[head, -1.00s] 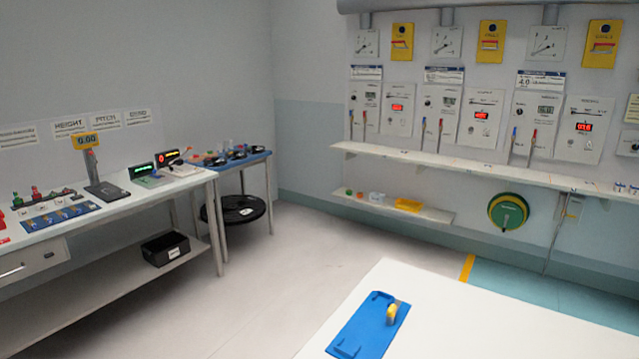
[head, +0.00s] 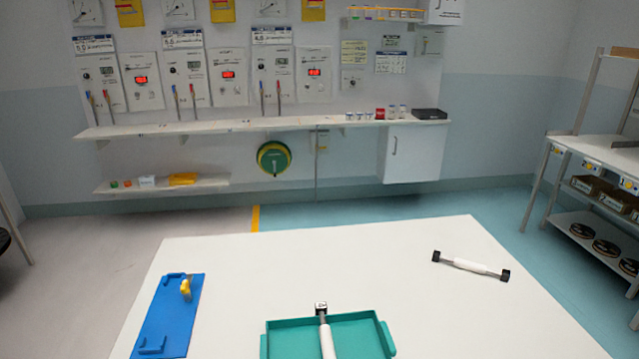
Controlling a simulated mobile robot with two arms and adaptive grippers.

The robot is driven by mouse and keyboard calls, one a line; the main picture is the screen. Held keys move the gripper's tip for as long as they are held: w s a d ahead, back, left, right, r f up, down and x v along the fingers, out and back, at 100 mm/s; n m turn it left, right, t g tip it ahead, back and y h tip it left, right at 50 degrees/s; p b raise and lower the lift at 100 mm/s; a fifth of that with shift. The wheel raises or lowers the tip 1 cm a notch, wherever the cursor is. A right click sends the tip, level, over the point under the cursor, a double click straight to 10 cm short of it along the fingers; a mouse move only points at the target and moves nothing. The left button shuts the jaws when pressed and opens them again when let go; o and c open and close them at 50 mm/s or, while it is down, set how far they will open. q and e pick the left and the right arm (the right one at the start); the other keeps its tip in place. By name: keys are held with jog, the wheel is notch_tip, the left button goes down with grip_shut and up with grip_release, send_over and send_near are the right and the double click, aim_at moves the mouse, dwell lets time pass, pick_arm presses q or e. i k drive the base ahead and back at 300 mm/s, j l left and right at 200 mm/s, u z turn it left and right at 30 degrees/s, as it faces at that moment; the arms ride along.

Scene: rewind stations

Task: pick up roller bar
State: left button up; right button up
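A roller bar (head: 470,266), a white rod with black ends, lies on the right side of the white table (head: 300,260) in the head view. A second, similar white bar (head: 326,340) with a dark end lies in a teal tray (head: 358,326) at the table's front edge of view. Its near end is cut off by the frame. Neither of my grippers shows in this view.
A blue plate (head: 172,318) with a yellow piece (head: 186,289) lies on the table's left side. The table between the plate, tray and right-hand bar is clear. A wall shelf (head: 230,126) and a right-hand rack (head: 590,150) stand beyond the table.

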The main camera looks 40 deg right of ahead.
aim_at(505, 274)
jog(key=z, duration=2.3)
jog(key=i+l+z, duration=0.15)
jog(key=l, duration=0.2)
jog(key=i+l+z, duration=0.15)
jog(key=l, duration=0.2)
jog(key=i+l+z, duration=0.75)
jog(key=l+z, duration=0.15)
jog(key=i+l+z, duration=0.25)
jog(key=i+z, duration=0.2)
jog(key=i+u, duration=0.25)
jog(key=i, duration=0.15)
jog(key=i+l+u, duration=0.2)
jog(key=i, duration=0.25)
jog(key=i+l+u, duration=0.1)
jog(key=i+u, duration=0.15)
jog(key=i, duration=0.15)
jog(key=i+j+u, duration=0.15)
jog(key=u, duration=0.35)
jog(key=i+u, duration=0.6)
jog(key=u, duration=0.35)
jog(key=i+l+u, duration=0.15)
jog(key=u, duration=0.35)
jog(key=i+l+u, duration=0.3)
jog(key=u, duration=0.15)
